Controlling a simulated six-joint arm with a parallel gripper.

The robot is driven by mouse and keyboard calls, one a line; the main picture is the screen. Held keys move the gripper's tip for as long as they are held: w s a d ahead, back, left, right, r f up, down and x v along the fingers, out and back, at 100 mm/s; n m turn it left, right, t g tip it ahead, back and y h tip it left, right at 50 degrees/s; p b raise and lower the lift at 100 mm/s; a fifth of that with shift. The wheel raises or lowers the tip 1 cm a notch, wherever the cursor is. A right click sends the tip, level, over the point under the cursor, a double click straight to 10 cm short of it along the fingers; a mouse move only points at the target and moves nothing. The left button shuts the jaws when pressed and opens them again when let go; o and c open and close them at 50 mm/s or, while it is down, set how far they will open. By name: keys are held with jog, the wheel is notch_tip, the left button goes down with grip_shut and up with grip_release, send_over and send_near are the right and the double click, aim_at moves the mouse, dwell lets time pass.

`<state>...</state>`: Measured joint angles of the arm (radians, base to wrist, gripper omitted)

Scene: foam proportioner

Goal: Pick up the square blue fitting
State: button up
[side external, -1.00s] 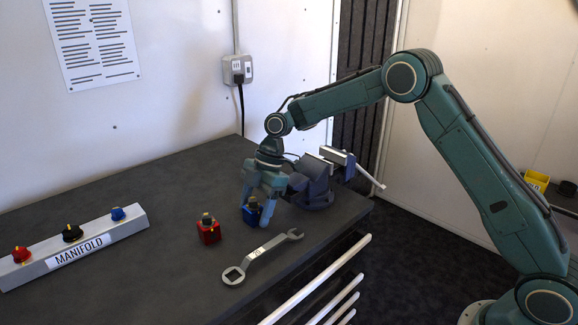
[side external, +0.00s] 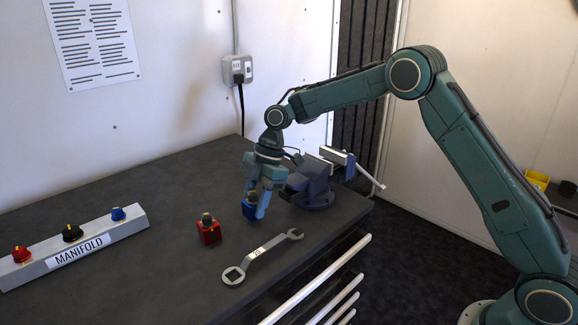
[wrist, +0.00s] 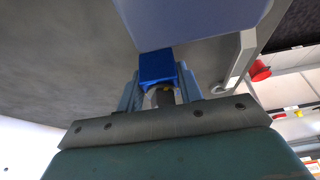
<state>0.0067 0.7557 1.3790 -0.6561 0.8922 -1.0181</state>
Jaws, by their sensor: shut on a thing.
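The square blue fitting (side external: 250,209) is between the fingers of my gripper (side external: 257,204) in the side view, close to the dark bench top. The wrist view shows the fitting's blue face (wrist: 157,66) between the two fingers of my gripper (wrist: 158,88), which are shut on it. A brass-coloured end of the fitting shows toward the palm. I cannot tell whether the fitting touches the bench.
A red square fitting (side external: 208,231) stands to the left, and a wrench (side external: 262,255) lies in front. A blue vise (side external: 313,183) stands close on the right. The manifold bar (side external: 84,246) with several knobs is at the left. The bench (side external: 165,190) is clear behind.

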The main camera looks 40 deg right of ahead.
notch_tip(320, 180, up, 8)
jog(key=shift+r, duration=0.2)
jog(key=shift+w, duration=0.1)
dwell(0.7)
jog(key=shift+w+d+m+t, duration=0.3)
jog(key=shift+w+d+m, duration=0.1)
jog(key=shift+m, duration=0.3)
jog(key=w+d+r+m+t+h, duration=0.1)
jog(key=w+d+m+t+h, duration=0.3)
jog(key=d+m, duration=0.75)
jog(key=s+d+r+m+g+h, duration=0.2)
jog(key=s+d+r+m, duration=0.1)
jog(key=m, duration=0.8)
jog(key=s+d+r+m+g+h, duration=0.2)
jog(key=s+d+m, duration=0.3)
jog(key=m, duration=0.7)
jog(key=shift+d+r+g+h, duration=0.3)
jog(key=shift+r+h, duration=0.2)
jog(key=shift+r, duration=0.2)
